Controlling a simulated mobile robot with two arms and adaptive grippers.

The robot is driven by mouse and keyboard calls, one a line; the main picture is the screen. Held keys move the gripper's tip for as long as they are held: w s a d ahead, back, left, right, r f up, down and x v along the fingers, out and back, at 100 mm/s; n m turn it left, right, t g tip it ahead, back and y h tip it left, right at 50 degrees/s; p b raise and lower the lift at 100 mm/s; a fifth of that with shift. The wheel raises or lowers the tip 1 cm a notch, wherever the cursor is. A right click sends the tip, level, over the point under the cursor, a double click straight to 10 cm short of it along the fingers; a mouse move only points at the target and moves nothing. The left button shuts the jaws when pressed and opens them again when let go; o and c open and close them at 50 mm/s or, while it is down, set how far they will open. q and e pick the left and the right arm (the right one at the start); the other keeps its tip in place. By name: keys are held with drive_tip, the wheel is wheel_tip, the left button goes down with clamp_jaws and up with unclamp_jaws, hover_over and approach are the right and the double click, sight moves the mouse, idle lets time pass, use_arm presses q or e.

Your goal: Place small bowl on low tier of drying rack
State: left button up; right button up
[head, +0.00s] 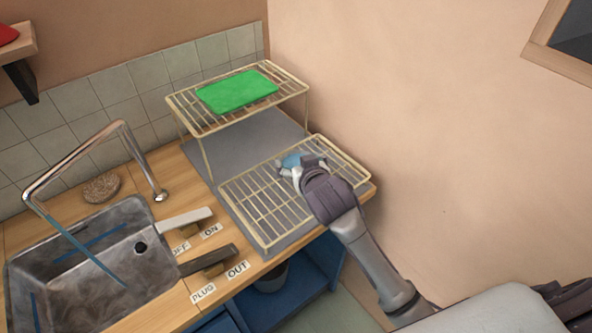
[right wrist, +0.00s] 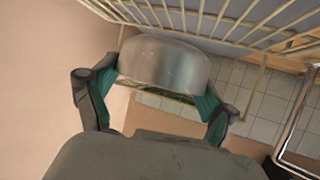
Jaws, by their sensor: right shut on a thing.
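The small bowl (head: 292,158) shows as a bluish patch at my right gripper (head: 290,168), over the back part of the drying rack's low tier (head: 265,203). In the right wrist view the bowl (right wrist: 165,62) is a rounded, metallic grey shape between the two fingers of the right gripper (right wrist: 155,90), which is shut on it. Rack wires lie close to the bowl there; I cannot tell whether they touch. My gripper hides part of the bowl in the head view. My left gripper is not in view.
A green board (head: 237,91) lies on the rack's high tier (head: 181,106). The front of the low tier is bare. A metal sink (head: 75,262) with a faucet (head: 75,157) and two levers stands at left. The wall (head: 440,130) is close at right.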

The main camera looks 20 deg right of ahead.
drive_tip(key=shift+x, duration=0.8)
drive_tip(key=shift+f, duration=0.3)
drive_tip(key=shift+f+p, duration=0.35)
drive_tip(key=shift+f, duration=1.45)
drive_tip(key=shift+f, duration=0.1)
drive_tip(key=o, duration=1)
